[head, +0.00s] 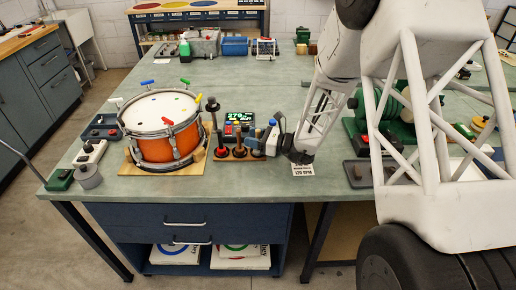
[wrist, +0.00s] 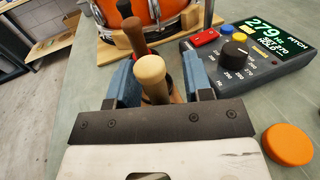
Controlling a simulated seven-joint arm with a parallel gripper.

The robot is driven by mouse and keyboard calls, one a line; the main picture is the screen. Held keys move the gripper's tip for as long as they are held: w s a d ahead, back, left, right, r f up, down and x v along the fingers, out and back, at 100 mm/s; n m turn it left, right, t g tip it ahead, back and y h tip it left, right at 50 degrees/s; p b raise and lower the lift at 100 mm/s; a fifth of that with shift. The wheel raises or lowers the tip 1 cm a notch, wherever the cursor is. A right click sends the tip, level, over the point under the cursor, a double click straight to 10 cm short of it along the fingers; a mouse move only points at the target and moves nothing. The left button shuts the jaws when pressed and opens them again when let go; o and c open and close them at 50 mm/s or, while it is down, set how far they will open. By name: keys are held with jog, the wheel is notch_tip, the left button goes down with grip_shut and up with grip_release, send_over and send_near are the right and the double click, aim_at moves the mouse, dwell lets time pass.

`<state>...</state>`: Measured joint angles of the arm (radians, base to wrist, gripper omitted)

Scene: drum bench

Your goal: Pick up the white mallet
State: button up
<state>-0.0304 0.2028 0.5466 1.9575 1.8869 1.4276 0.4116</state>
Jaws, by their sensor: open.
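In the wrist view, a pale cream mallet (wrist: 151,72) stands upright, seen from above, between the two blue fingers of my gripper (wrist: 160,82). The fingers are apart, one on each side of it; I cannot tell if either touches it. Beyond it stand a dark mallet (wrist: 133,32) and one with a red part, partly hidden. In the head view, my gripper (head: 266,138) is at the right end of the mallet rack (head: 228,157), low over the bench. There the pale mallet is largely hidden by the gripper.
A tuner box (wrist: 250,55) with a lit display and knob stands right of the mallets. An orange disc (wrist: 288,144) lies near it on the bench. The orange drum (head: 165,146) stands left of the rack. Green and grey gear (head: 362,140) is to the right.

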grip_shut()
jog(key=shift+r, duration=0.15)
dwell(0.4)
jog(key=shift+r, duration=0.75)
jog(key=s+d+r, duration=0.1)
jog(key=s+d, duration=0.1)
jog(key=s, duration=0.5)
jog(key=s+d+r, duration=0.2)
jog(key=s, duration=0.6)
jog(key=shift+s, duration=0.25)
jog(key=shift+r, duration=0.1)
